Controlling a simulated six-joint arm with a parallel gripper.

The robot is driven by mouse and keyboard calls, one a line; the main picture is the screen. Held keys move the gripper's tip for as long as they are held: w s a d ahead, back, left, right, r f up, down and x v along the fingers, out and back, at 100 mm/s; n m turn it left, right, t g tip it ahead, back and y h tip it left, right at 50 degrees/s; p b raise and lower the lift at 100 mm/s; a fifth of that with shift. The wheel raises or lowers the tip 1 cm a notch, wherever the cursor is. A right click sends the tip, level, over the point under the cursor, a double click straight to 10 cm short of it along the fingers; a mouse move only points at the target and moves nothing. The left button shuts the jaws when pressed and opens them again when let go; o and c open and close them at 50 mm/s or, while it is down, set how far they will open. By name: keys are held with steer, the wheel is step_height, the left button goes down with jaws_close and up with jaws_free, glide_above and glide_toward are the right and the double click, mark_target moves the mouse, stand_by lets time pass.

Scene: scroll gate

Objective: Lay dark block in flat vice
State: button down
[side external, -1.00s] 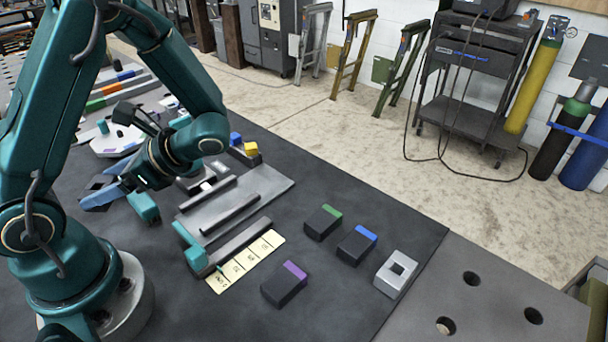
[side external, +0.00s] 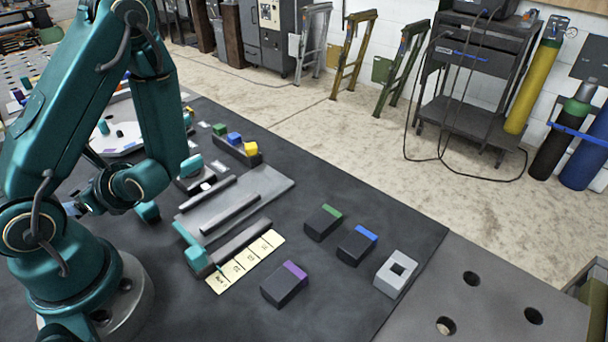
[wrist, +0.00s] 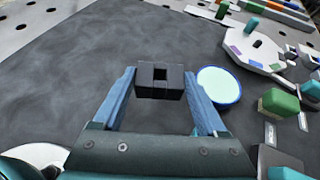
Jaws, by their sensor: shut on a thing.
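A dark block (wrist: 158,80) with a square hole in its top sits between the blue fingers of my gripper (wrist: 160,78) in the wrist view. My gripper is shut on it by its sides. In the side view my gripper is mostly hidden behind my arm, and the block cannot be made out there. A grey plate with dark parallel bars (side external: 268,183) and a teal end piece, which looks like the flat vice, lies right of my gripper. My gripper is well apart from it.
Dark blocks with a green (side external: 323,222), a blue (side external: 357,245) and a purple (side external: 285,284) stripe lie right of the plate, near a grey holed block (side external: 396,273). A pale blue-rimmed disc (wrist: 219,86) and a green block (wrist: 279,103) stand right of my gripper.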

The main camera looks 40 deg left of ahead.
mark_target(103, 225)
steer(key=shift+f, duration=2.05)
steer(key=shift+f, duration=0.1)
steer(key=shift+c, duration=1)
jaws_free()
steer(key=shift+w+d, duration=0.1)
steer(key=shift+d, duration=0.05)
steer(key=v, duration=1)
steer(key=shift+w+d+r, duration=0.15)
steer(key=shift+d+r, duration=0.1)
steer(key=shift+w+d+r, duration=0.1)
steer(key=shift+d+r, duration=0.15)
steer(key=shift+d, duration=0.25)
steer(key=shift+c, duration=0.4)
